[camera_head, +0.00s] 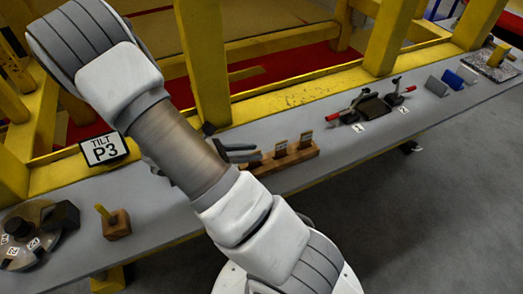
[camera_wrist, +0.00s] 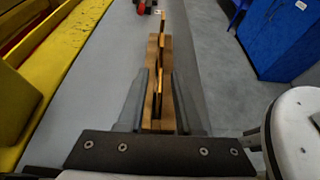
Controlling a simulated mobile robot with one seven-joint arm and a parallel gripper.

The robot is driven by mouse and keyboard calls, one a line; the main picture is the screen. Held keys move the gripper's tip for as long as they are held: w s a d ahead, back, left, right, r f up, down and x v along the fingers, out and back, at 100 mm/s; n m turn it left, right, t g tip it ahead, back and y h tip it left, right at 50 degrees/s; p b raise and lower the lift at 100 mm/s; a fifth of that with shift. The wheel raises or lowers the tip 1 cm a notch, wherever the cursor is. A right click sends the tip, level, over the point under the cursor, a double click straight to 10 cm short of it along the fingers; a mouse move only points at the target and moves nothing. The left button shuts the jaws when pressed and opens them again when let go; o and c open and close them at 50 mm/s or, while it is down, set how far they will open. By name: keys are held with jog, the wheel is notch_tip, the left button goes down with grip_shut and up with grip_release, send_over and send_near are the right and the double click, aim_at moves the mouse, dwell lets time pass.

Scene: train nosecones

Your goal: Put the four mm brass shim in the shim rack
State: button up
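A long wooden rack (camera_head: 293,160) stands on the grey bench, with several thin upright pieces in a row that look like brass shims (camera_head: 306,138). Their labels are too small to read, so I cannot tell which is the four mm one. My gripper (camera_head: 238,150) is at the rack's left end. In the wrist view my gripper (camera_wrist: 157,80) has its two dark fingers apart, one on each side of the rack's near end. The rack (camera_wrist: 153,112) and upright brass pieces (camera_wrist: 161,85) run away from me between and beyond the fingers. I cannot see contact.
A small wooden block (camera_head: 117,226) with a yellow upright piece and a round fixture (camera_head: 30,240) sit at bench left. A P3 sign (camera_head: 104,149) stands behind. Red-handled clamps (camera_head: 370,105) and small blue and grey blocks (camera_head: 453,79) lie to the right. Yellow beams line the back.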

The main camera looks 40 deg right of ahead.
jog(key=v, duration=0.7)
jog(key=s+a+r+m+t+y, duration=0.4)
jog(key=s+a+r+m+y, duration=0.1)
jog(key=r, duration=0.5)
jog(key=s+a+r+m+t+y, duration=0.4)
jog(key=r+m+y, duration=0.4)
jog(key=r+m, duration=0.2)
jog(key=shift+s+a+r+t, duration=0.3)
jog(key=shift+s+a+r, duration=0.15)
jog(key=shift+s, duration=0.35)
